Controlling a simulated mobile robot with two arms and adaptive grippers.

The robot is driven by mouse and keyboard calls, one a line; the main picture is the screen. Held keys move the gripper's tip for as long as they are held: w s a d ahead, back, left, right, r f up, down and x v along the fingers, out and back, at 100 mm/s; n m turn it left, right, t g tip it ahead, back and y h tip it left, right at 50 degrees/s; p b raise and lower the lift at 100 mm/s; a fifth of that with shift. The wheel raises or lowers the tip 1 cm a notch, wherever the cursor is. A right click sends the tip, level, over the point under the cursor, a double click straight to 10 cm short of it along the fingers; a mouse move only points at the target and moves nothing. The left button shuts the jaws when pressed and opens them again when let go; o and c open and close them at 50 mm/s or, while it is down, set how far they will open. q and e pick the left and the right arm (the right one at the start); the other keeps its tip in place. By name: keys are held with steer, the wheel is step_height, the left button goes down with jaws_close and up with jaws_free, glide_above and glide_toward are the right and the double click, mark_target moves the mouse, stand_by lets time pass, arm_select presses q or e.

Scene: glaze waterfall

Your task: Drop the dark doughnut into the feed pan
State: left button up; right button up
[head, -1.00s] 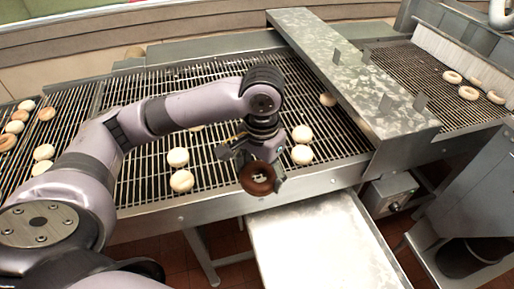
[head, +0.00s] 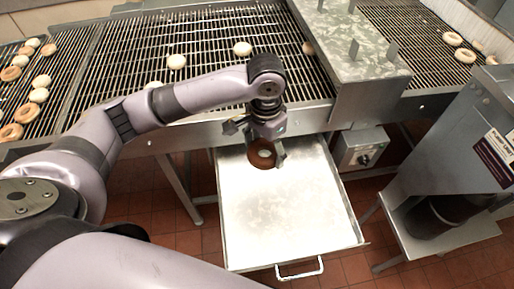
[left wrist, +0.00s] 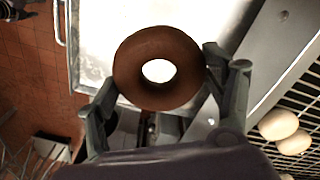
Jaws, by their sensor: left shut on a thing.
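The dark doughnut (head: 254,160) is a brown ring. It is gripped between the fingers of my left gripper (head: 265,148), above the back part of the pan. In the left wrist view the doughnut (left wrist: 130,70) sits between the two fingers (left wrist: 160,66), with bright metal showing through its hole. The feed pan (head: 285,215) seems to be the shallow, pale metal tray with a front handle, below the conveyor's edge. The pan also shows in the left wrist view (left wrist: 92,45). No other gripper shows.
The wire conveyor (head: 200,42) behind carries several pale doughnuts, such as one (head: 243,48) near its middle. A metal housing (head: 355,45) crosses it. A control box (head: 360,148) and a grey machine (head: 455,140) stand right of the pan. The pan's visible surface is clear.

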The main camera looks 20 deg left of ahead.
arm_select(q)
steer(key=w+d+f+m+b, duration=0.1)
steer(key=w+f+m, duration=0.25)
steer(key=f, duration=0.45)
steer(key=w+d+f+m+b, duration=0.1)
steer(key=w+f+m+b, duration=0.15)
steer(key=f+m, duration=0.35)
steer(key=b, duration=0.6)
glide_above(276, 185)
steer(key=shift+n, duration=0.45)
step_height(276, 185, down, 7)
steer(key=shift+w+f, duration=0.1)
steer(key=shift+f, duration=0.1)
steer(key=o, duration=1.2)
steer(key=shift+o, duration=0.2)
steer(key=shift+r, duration=0.1)
